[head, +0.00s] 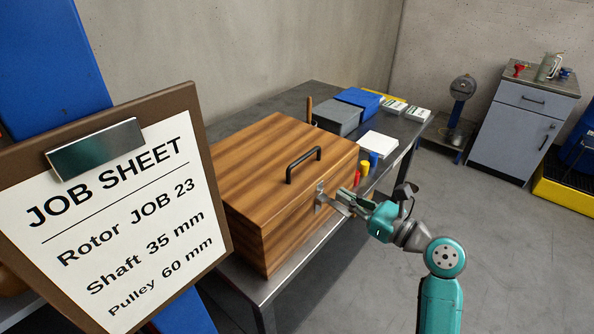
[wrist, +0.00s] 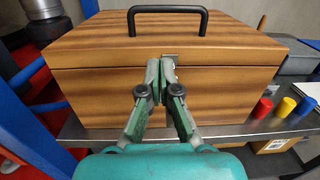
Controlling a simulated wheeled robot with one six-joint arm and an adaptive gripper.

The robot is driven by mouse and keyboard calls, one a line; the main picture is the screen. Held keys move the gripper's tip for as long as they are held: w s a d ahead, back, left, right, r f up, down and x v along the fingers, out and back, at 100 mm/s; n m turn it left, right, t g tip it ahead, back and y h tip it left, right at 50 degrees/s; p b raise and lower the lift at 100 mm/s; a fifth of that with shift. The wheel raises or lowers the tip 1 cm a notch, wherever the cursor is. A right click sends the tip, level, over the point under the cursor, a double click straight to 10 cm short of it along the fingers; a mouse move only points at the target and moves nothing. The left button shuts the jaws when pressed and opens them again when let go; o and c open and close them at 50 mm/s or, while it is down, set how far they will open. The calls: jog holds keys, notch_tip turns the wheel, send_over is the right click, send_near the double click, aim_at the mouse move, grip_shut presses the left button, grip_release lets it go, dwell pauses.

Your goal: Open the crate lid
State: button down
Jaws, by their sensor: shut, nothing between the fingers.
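The wooden crate (head: 245,215) stands on a dark metal bench with its striped lid (head: 262,155) down and closed. A black handle (head: 304,164) is on top of the lid, and it also shows in the wrist view (wrist: 167,11). A metal latch (head: 320,195) is on the crate's front face at the lid seam. My gripper (head: 350,203) is at the crate's front by the latch.
A job sheet on a clipboard (head: 105,215) fills the left foreground. Red, yellow and blue small items (head: 365,168) stand beside the crate. Grey (head: 338,117) and blue (head: 359,99) bins are farther back on the bench. The floor (head: 510,240) at right is clear.

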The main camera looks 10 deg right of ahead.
aim_at(308, 178)
jog(key=shift+y, duration=0.4)
jog(key=x, duration=0.7)
jog(key=r+x, duration=0.1)
jog(key=x, duration=0.3)
jog(key=shift+r, duration=0.1)
